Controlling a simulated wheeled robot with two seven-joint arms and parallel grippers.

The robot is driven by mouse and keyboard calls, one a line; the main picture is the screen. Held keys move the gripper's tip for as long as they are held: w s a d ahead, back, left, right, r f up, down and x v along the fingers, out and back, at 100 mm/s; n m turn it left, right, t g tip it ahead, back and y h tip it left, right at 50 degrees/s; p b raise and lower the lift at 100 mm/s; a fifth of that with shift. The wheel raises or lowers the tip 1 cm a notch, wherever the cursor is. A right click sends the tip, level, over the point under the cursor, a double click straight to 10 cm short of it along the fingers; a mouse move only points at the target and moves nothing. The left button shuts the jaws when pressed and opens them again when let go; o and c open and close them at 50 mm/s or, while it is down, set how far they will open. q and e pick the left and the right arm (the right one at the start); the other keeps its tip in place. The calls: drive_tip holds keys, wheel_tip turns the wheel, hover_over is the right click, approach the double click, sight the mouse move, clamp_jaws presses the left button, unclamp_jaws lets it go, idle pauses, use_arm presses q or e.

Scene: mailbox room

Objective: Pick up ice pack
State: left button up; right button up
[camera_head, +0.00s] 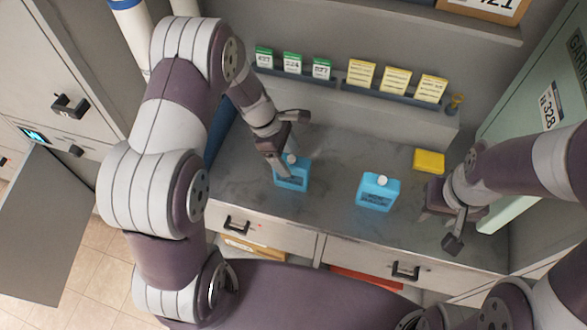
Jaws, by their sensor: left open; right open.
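Two blue ice packs with white caps stand on the grey counter (330,160). The left ice pack (293,176) is right under my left gripper (286,146), which is open; one finger reaches down in front of its upper left part and hides some of it. I cannot tell whether they touch. The right ice pack (377,193) stands alone nearer the middle of the counter. My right gripper (441,217) is open and empty over the counter's right end, to the right of that pack.
A yellow box (429,160) lies at the back right of the counter. Green cards (293,63) and yellow cards (394,83) stand on a ledge at the wall. Drawers with dark handles (405,271) are below the front edge. A green door (545,85) stands at the right.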

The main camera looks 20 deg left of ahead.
use_arm(q)
drive_tip(key=shift+s+f, duration=0.25)
drive_tip(key=shift+f, duration=0.05)
drive_tip(key=x, duration=0.3)
drive_tip(key=p+x, duration=0.1)
drive_tip(key=x, duration=0.1)
drive_tip(key=shift+w+f, duration=0.2)
drive_tip(key=shift+w, duration=0.15)
drive_tip(key=shift+s+r, duration=0.1)
drive_tip(key=shift+s, duration=0.05)
drive_tip(key=shift+c, duration=1.3)
drive_tip(key=c, duration=1)
drive_tip(key=shift+c, duration=0.2)
